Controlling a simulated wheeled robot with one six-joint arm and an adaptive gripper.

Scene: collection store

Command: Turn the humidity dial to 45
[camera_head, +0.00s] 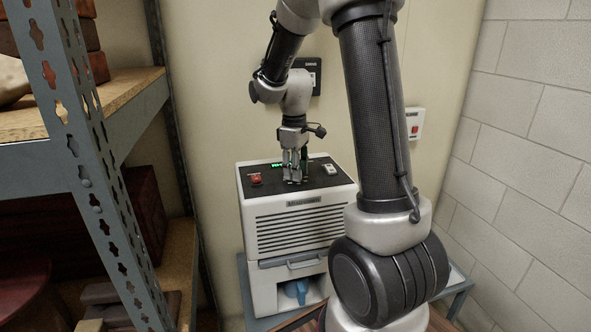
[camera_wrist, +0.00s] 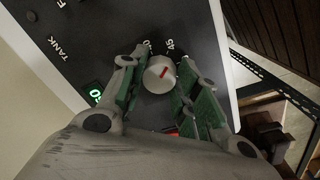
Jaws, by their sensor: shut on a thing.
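The humidity dial (camera_wrist: 160,74) is a small pale round knob with a red pointer line, on the dark top panel (camera_wrist: 185,22) of a white machine (camera_head: 300,222). In the wrist view the numeral 45 stands just above the dial, with another, partly hidden numeral to its left. The red line slants toward the upper right; I cannot tell exactly which mark it meets. My gripper (camera_wrist: 158,90) is shut on the dial, one green-padded finger on each side. In the head view my gripper (camera_head: 292,178) points down onto the panel and hides the dial.
The panel has a lit green display (camera_wrist: 96,94), a red switch (camera_head: 256,180) and a pale switch (camera_head: 330,169). A blue jug (camera_head: 297,291) sits in the machine's lower opening. Metal shelving (camera_head: 95,150) stands left, a block wall (camera_head: 530,130) right.

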